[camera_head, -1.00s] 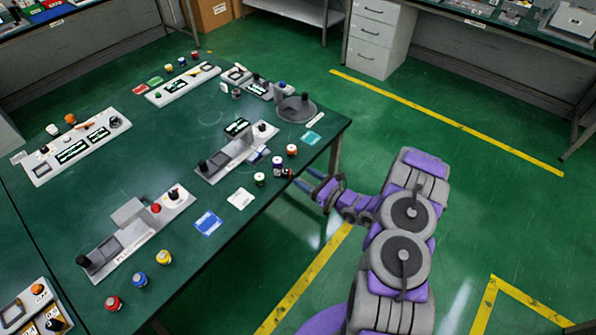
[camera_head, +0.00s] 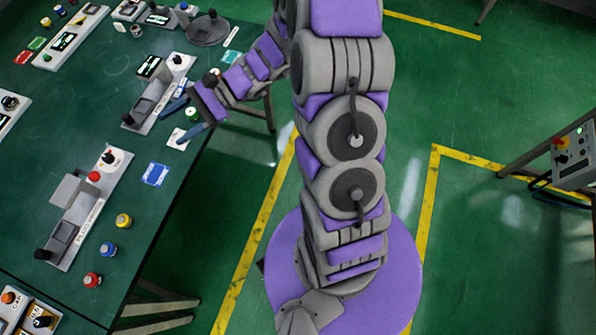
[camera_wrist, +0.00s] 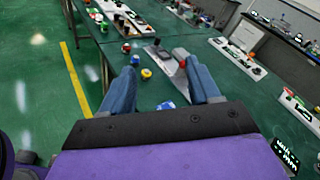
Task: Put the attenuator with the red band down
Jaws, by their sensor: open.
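My gripper (camera_head: 173,124) is open over the right part of the green table. Its two blue fingers are spread apart in the wrist view (camera_wrist: 162,70), with nothing held between them. In the head view a small green-topped cylinder (camera_head: 192,113) shows between the fingers; I cannot tell its height relative to them. A red-topped cylinder (camera_head: 92,280) stands upright near the table's front edge, apart from my gripper, and shows in the wrist view (camera_wrist: 126,47). I cannot tell whether it is the attenuator with the red band. My arm hides part of the table's right edge.
Blue (camera_head: 107,250) and yellow (camera_head: 123,220) cylinders stand in line with the red one. A grey panel (camera_head: 85,210) with a red button lies beside them. A blue card (camera_head: 155,174) and white card (camera_head: 180,138) lie flat. Bare table surrounds the blue card.

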